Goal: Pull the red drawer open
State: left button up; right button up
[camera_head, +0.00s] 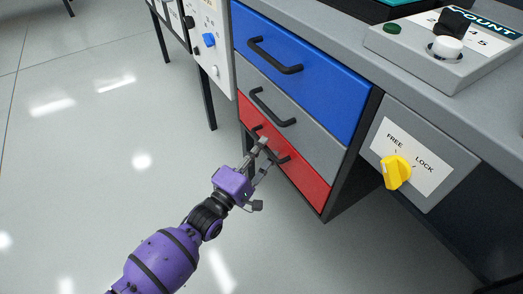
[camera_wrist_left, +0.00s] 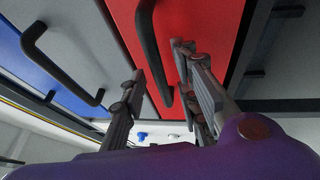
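The red drawer (camera_head: 308,184) is the lowest of three in the cabinet and looks shut, its front in line with the drawers above. Its black bar handle (camera_wrist_left: 150,45) shows clearly in the left wrist view against the red front (camera_wrist_left: 215,28). My left gripper (camera_head: 268,150) is at this handle and covers part of it in the head view. In the left wrist view its two fingers (camera_wrist_left: 162,95) are spread apart, with the handle's lower part between them. Whether a finger touches the handle I cannot tell. My right gripper is in neither view.
A blue drawer (camera_head: 312,80) and a grey drawer (camera_head: 315,128) sit above the red one. A box with a yellow knob (camera_head: 396,172), marked FREE and LOCK, is to the right, the knob nearer FREE. The floor (camera_head: 90,130) left of the cabinet is clear.

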pick_arm(q)
jog(key=shift+c, duration=0.4)
grip_shut()
jog(key=s+a+p, duration=0.3)
jog(key=s+a, duration=0.9)
jog(key=a, duration=0.4)
jog(key=shift+s+a, duration=0.25)
jog(key=shift+a, duration=0.15)
jog(key=shift+o, duration=0.4)
grip_release()
jog(key=shift+s, duration=0.1)
